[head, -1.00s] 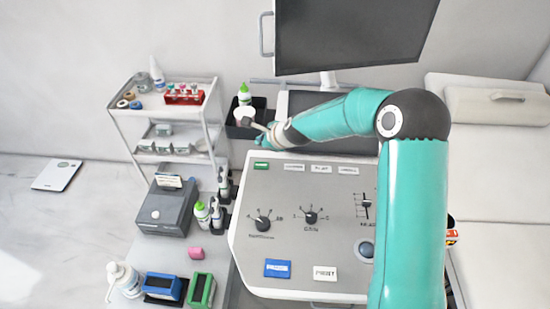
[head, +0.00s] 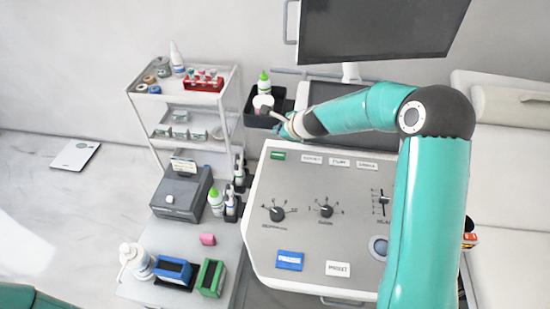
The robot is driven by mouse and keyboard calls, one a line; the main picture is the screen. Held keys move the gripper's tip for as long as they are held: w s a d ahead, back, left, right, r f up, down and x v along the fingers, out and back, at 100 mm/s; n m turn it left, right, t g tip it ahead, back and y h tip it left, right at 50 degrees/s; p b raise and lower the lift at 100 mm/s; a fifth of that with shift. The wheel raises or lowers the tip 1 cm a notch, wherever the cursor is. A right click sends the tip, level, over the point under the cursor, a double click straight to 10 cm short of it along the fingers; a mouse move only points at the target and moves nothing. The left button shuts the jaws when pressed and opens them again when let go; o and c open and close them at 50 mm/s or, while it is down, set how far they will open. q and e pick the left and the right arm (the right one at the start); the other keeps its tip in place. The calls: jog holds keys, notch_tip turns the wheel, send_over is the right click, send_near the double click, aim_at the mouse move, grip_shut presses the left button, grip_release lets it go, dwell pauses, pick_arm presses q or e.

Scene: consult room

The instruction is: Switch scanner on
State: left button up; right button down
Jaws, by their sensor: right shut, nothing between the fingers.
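The scanner's grey control panel (head: 300,240) fills the middle of the head view. A small green button (head: 278,155) sits at its top left corner, left of several white labelled keys (head: 339,162). The panel also has two dark knobs, a slider, a blue key (head: 289,260) and a white key (head: 338,268). The scanner's monitor (head: 380,28) is dark. My right gripper (head: 281,129) is shut and empty, small and partly hidden by its own wrist. It is just beyond the green button, beside a black bin; I cannot tell its height. My left gripper is out of view.
The black bin (head: 252,118) holds a green-capped bottle (head: 264,82) and a white cup. A white trolley (head: 150,100) with tubes stands left. A grey printer-like box (head: 181,192), bottles and coloured holders crowd the side surface. A bed (head: 510,190) is at right.

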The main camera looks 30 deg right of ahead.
aim_at(279, 156)
notch_tip(279, 156, down, 8)
jog(key=b, duration=0.6)
jog(key=shift+r+b, duration=0.2)
jog(key=shift+b, duration=0.2)
dwell(0.6)
jog(key=shift+f+b, duration=0.35)
jog(key=shift+b, duration=0.05)
jog(key=shift+s+f+b, duration=0.1)
jog(key=shift+f+b, duration=0.35)
dwell(0.7)
jog(key=shift+r, duration=0.15)
jog(key=shift+r+p, duration=0.75)
jog(key=shift+p, duration=0.1)
